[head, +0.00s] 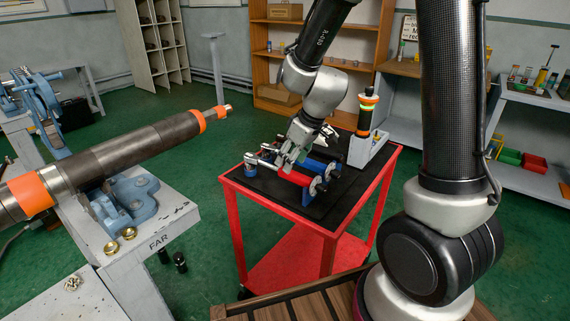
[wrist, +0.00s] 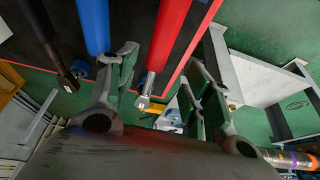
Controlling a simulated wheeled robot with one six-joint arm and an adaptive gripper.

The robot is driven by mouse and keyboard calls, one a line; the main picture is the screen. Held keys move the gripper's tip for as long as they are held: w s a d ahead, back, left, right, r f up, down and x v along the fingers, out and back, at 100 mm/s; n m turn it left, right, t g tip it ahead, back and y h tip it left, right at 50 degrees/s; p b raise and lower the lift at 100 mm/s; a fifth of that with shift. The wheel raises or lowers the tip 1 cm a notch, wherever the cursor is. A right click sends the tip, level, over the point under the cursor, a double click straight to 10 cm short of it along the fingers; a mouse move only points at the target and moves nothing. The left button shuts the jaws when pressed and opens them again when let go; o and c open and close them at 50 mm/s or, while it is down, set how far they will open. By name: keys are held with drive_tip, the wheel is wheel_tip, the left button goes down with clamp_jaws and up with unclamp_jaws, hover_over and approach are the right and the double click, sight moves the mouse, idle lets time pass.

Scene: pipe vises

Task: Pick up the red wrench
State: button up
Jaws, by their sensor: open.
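The red wrench (head: 292,176) lies on the black top of the red cart, nearest the front edge of the tools there. In the wrist view its red handle (wrist: 168,32) and silver end show between my two fingers. My gripper (head: 291,157) is open just above the wrench in the head view. In the wrist view my gripper (wrist: 168,62) has one finger on each side of the wrench, with gaps visible. My fingers hide part of the tools in the head view.
A black-handled tool (wrist: 38,25) lies beyond the blue wrench. A grey holder (head: 367,150) with a dark, green-banded tool (head: 367,108) stands on the cart (head: 233,213). A long pipe (head: 130,149) in a blue vise (head: 125,205) is at left.

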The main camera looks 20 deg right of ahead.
sight(283, 173)
drive_tip(key=x, duration=0.8)
drive_tip(key=shift+w+d+f, duration=0.1)
drive_tip(key=shift+w, duration=0.25)
clamp_jaws()
